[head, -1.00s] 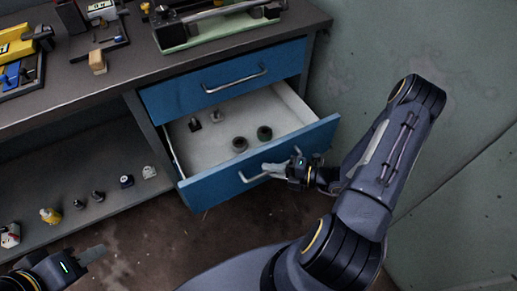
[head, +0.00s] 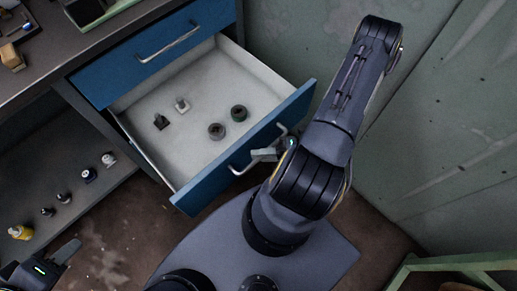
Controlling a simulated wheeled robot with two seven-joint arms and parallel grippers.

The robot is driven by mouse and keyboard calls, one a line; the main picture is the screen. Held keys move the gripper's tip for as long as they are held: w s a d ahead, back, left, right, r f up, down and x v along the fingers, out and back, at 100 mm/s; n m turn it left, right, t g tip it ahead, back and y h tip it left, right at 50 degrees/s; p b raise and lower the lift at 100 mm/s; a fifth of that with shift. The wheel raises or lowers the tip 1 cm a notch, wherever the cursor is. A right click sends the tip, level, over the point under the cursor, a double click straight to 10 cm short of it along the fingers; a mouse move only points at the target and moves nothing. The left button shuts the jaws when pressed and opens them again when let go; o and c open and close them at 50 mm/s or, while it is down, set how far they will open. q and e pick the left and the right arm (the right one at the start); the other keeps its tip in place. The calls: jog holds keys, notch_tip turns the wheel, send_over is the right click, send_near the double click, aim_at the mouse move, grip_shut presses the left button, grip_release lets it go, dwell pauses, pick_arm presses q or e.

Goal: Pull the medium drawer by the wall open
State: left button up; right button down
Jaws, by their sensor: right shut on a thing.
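The blue medium drawer (head: 205,187) below the top drawer, by the wall, is pulled well out, its white inside in view. Two round dark parts and two small pieces, one dark and one light, lie in it. My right gripper (head: 265,154) is shut on the drawer's handle (head: 239,168), at its right part; my forearm hides some of the gripper. My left gripper (head: 62,255) is at the bottom left, away from the drawer; its finger gap is not clear.
The closed top drawer (head: 150,60) sits under the workbench top (head: 60,48). A lower shelf (head: 75,165) at left holds several small items. The green wall (head: 445,120) is close on the right. A green frame (head: 455,262) stands at bottom right.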

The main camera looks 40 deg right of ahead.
jog(key=c, duration=1.5)
grip_release()
jog(key=shift+o, duration=0.2)
jog(key=v, duration=0.8)
jog(key=shift+p, duration=0.3)
